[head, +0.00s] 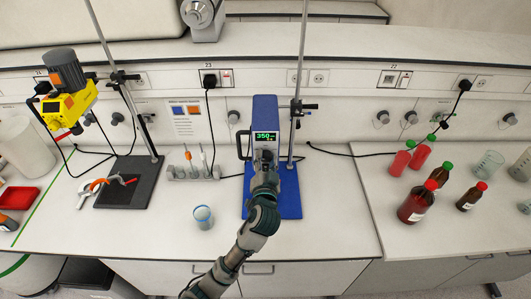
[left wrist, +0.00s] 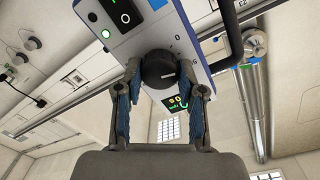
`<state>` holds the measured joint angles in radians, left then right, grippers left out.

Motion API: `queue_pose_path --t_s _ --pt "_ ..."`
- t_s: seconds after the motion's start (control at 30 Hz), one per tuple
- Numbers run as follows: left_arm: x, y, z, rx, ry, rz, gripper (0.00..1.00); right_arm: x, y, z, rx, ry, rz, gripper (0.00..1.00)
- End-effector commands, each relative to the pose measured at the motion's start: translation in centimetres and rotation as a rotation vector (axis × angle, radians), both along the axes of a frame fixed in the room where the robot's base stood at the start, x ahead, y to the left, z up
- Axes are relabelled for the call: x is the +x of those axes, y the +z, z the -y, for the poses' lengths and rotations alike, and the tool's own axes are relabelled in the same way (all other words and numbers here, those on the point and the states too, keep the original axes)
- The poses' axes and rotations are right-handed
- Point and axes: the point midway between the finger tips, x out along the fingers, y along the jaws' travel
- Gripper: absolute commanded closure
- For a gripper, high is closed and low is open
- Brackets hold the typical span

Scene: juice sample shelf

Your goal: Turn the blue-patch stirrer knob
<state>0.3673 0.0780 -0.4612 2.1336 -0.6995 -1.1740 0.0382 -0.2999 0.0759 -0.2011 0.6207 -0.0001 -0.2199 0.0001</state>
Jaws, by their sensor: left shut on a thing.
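The blue stirrer (head: 265,112) stands upright on its blue base plate (head: 289,195), with a lit display (head: 265,136) reading 350 in green. My left gripper (head: 264,158) is at its front, just below the display, and hides the knob in the head view. In the left wrist view the black round knob (left wrist: 158,68) sits on the white front panel, and a small blue patch (left wrist: 157,4) shows on that panel. The fingers of my left gripper (left wrist: 161,72) are shut on the knob, one on each side. My right gripper is not in view.
A metal stand rod (head: 296,100) with a clamp rises right behind the stirrer. Red and brown bottles (head: 417,202) stand on the right bench. The bench front around the base is clear.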

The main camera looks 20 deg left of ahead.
Motion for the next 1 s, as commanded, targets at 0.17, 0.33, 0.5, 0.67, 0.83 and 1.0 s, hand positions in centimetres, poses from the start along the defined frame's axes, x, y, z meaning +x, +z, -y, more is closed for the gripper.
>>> queue_pose_path --t_s 0.17,0.33,0.5,0.67,0.83,1.0 --pt "0.04 -0.02 0.04 0.123 -0.001 -0.040 0.96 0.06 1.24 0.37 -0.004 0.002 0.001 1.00" --pt "0.05 -0.18 0.06 0.213 -0.001 -0.065 0.96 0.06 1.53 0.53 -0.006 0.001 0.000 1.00" --pt "0.06 -0.25 0.09 0.267 -0.001 -0.080 0.96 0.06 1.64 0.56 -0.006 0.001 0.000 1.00" --pt "0.06 -0.28 0.10 0.291 -0.002 -0.088 0.96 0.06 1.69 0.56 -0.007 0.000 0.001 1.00" --pt "0.06 -0.30 0.12 0.299 -0.002 -0.091 0.96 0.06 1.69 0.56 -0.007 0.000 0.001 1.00" --pt "0.06 -0.30 0.13 0.298 -0.002 -0.091 0.96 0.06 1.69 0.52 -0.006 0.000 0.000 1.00"
